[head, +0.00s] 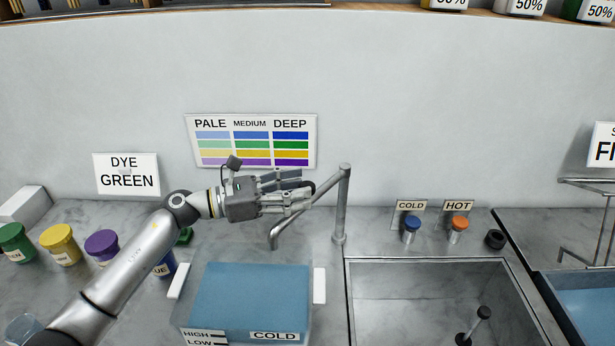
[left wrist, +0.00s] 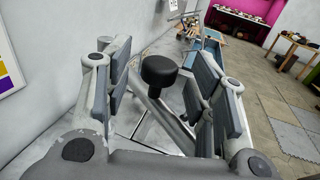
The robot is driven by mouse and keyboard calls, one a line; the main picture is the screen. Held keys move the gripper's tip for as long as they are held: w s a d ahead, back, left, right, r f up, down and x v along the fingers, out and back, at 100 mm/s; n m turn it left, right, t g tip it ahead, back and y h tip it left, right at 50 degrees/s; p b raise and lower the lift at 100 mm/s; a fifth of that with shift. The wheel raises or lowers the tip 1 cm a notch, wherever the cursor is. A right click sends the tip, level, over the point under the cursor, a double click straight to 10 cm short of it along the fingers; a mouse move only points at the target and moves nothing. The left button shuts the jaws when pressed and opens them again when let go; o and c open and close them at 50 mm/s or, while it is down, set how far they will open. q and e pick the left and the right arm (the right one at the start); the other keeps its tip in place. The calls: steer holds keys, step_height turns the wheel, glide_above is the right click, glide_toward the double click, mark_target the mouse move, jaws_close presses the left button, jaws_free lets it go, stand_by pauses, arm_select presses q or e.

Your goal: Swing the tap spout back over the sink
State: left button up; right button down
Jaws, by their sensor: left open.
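The tap post (head: 340,205) stands at the back left corner of the grey sink (head: 435,300). Its spout (head: 303,211) slants down to the left, and its bent tip is above the counter behind the blue-filled vat (head: 250,293), not over the sink. My left gripper (head: 306,192) is open just left of the post's top. In the left wrist view a black knob (left wrist: 160,69) stands between the open fingers (left wrist: 166,84), with a gap to the pads; a grey bar slants below it. Contact cannot be told. My right gripper is not in view.
The cold tap knob (head: 411,228) and hot tap knob (head: 459,227) stand behind the sink. A black plug (head: 484,313) with a stem is in the sink. Dye jars (head: 60,243) stand at the left. The air above the sink is clear.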

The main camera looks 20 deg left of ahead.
arm_select(q)
steer(key=shift+p+x, duration=0.4)
steer(key=shift+x, duration=0.95)
steer(key=shift+c, duration=0.4)
jaws_close()
